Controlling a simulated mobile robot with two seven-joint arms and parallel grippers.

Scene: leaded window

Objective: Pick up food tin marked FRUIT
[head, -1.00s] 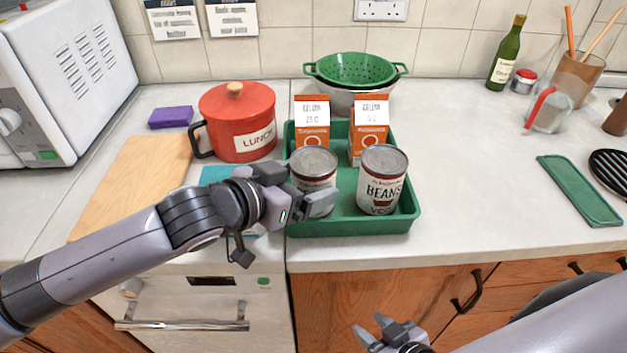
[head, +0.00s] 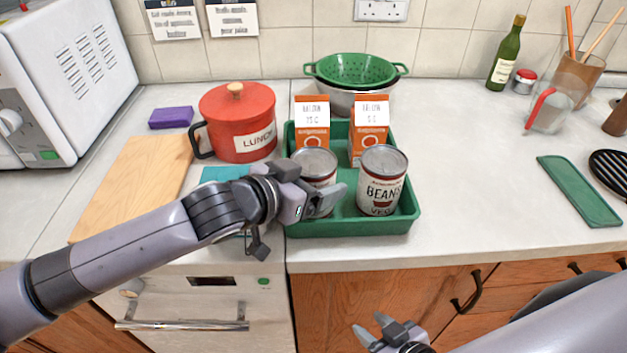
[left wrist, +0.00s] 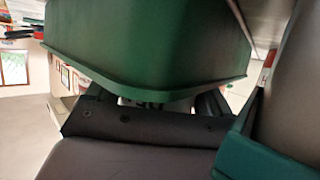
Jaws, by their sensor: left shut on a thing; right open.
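Two tins stand in a green tray (head: 352,228). The left tin (head: 316,160) has a grey lid and a pale label mostly hidden by my left gripper, so I cannot read its marking. My left gripper (head: 317,188) is shut on this tin, its fingers on the near side and flanks. The right tin (head: 382,182), marked BEANS, stands upright beside it, close to the fingertip. My right gripper (head: 385,335) is open and empty, low in front of the cupboards. In the left wrist view the tray's green wall (left wrist: 150,45) fills the top and the held tin is hidden.
Two orange cartons (head: 312,122) stand at the back of the tray. A red LUNCH pot (head: 237,118) is left of it, with a wooden board (head: 135,185) further left. A green colander (head: 355,70) stands behind.

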